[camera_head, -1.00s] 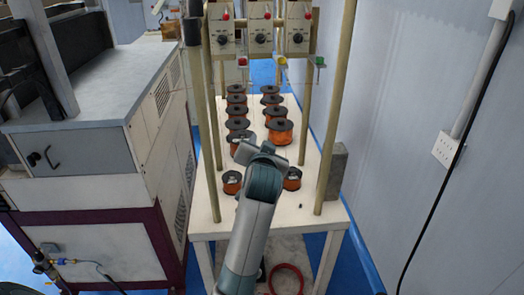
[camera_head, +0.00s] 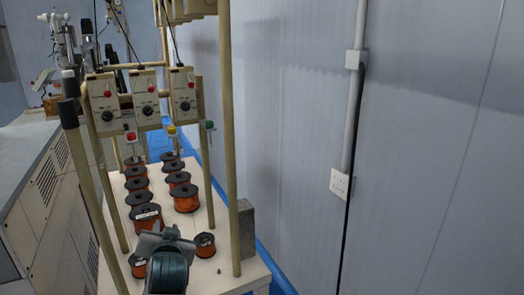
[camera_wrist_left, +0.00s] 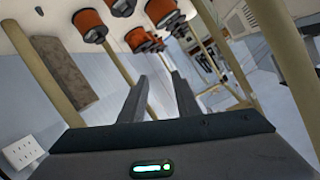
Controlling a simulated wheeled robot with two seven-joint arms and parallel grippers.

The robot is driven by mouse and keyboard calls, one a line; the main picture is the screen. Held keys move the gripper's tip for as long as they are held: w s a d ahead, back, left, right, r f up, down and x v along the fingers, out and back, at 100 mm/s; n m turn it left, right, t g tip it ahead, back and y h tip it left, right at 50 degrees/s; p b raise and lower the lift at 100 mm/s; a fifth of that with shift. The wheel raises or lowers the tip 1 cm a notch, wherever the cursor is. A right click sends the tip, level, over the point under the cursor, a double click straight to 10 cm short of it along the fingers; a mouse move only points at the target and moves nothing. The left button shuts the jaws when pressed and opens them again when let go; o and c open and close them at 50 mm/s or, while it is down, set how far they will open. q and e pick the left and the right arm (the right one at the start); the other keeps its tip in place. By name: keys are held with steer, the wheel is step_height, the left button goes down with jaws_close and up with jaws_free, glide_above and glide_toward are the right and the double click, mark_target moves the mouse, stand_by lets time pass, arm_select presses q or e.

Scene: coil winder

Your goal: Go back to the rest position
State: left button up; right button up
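My left gripper (camera_head: 165,238) is at the front of the white table (camera_head: 232,275), between two small front spools, partly covering the left one. The left wrist view, which is upside down, shows its two dark fingers (camera_wrist_left: 158,97) apart with nothing between them. The orange wire spools stand in two rows, such as a large one (camera_head: 186,198) on the right and one with a white label (camera_head: 147,218) on the left. The small right front spool (camera_head: 204,245) stands clear beside my gripper. My right gripper is not in view.
A tan post frame (camera_head: 228,150) stands over the table and carries control boxes (camera_head: 145,95) with coloured knobs. A grey block (camera_head: 246,229) stands at the table's right edge. A wall (camera_head: 430,150) closes off the right. A grey machine cabinet (camera_head: 50,205) stands on the left.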

arm_select(q)
steer(key=s+d+f+m+g+h, duration=0.1)
steer(key=s+d+f+g+h, duration=0.1)
steer(key=s+f, duration=0.85)
steer(key=s+d+f+g+h, duration=0.2)
steer(key=s+f+g, duration=0.1)
steer(key=s+f, duration=0.7)
steer(key=s+d+f+g+h, duration=0.15)
steer(key=s+f, duration=0.35)
steer(key=s, duration=0.6)
steer(key=s+d+f+g+h, duration=0.1)
steer(key=s+d+f+g, duration=0.25)
steer(key=s, duration=0.75)
step_height(320, 180, down, 28)
steer(key=s+f+m+g, duration=0.1)
steer(key=s+a+f+g, duration=0.1)
steer(key=s+a+f, duration=0.2)
steer(key=s+f, duration=1.4)
steer(key=shift+s+a+f, duration=0.15)
steer(key=shift+s+f, duration=0.1)
steer(key=shift+s, duration=0.5)
